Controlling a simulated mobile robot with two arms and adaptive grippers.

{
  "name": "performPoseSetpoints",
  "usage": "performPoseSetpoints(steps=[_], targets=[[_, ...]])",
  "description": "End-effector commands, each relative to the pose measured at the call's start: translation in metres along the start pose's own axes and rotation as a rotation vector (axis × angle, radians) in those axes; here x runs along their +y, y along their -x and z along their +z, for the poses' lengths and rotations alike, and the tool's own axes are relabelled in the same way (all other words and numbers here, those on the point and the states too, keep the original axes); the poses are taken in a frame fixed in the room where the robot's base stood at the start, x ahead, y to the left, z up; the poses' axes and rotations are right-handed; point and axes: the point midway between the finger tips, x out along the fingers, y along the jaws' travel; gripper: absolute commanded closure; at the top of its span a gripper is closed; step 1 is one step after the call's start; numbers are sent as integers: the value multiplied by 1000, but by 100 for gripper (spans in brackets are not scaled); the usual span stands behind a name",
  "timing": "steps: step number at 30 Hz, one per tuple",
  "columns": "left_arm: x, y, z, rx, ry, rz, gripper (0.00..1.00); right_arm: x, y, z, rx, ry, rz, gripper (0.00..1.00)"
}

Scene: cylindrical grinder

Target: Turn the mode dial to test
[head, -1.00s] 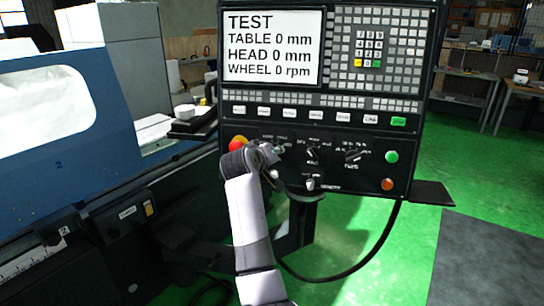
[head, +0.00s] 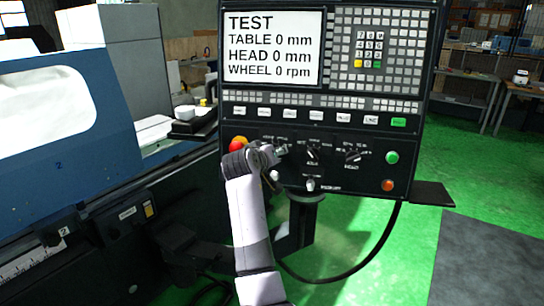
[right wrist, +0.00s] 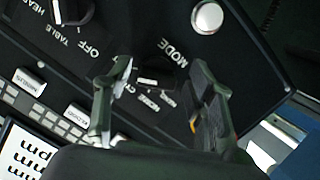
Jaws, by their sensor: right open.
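The mode dial (right wrist: 156,78) is a small dark knob beside the printed word MODE in the right wrist view. My right gripper (right wrist: 160,80) is open, with one finger on each side of the dial. I cannot tell whether either finger touches it. In the head view my right gripper (head: 268,155) is at the left part of the control panel (head: 345,180) and largely hides the dial. The screen (head: 272,47) reads TEST, table 0 mm, head 0 mm and wheel 0 rpm. My left gripper is not in view.
A red button (head: 238,143) is close to the left of my right gripper. A white round button (right wrist: 207,17) lies near the dial. Another selector dial (head: 312,153) sits to the right. Green (head: 392,158) and orange (head: 387,185) buttons are at the panel's right edge.

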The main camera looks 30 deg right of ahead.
Motion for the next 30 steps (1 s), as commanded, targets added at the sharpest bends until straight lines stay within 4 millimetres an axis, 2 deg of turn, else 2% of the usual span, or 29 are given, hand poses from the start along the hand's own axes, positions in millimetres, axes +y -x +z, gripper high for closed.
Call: performPoseSetpoints(steps=[11, 22, 25, 30], targets=[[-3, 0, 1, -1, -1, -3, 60, 1, 6, -1, 4, 0, 1, 46], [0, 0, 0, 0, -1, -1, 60, 0, 62, 0, 3, 0, 0, 46], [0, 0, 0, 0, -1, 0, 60, 0, 72, -1, 3, 0, 0, 46], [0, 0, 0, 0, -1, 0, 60, 0, 76, 0, 1, 0, 1, 46]])
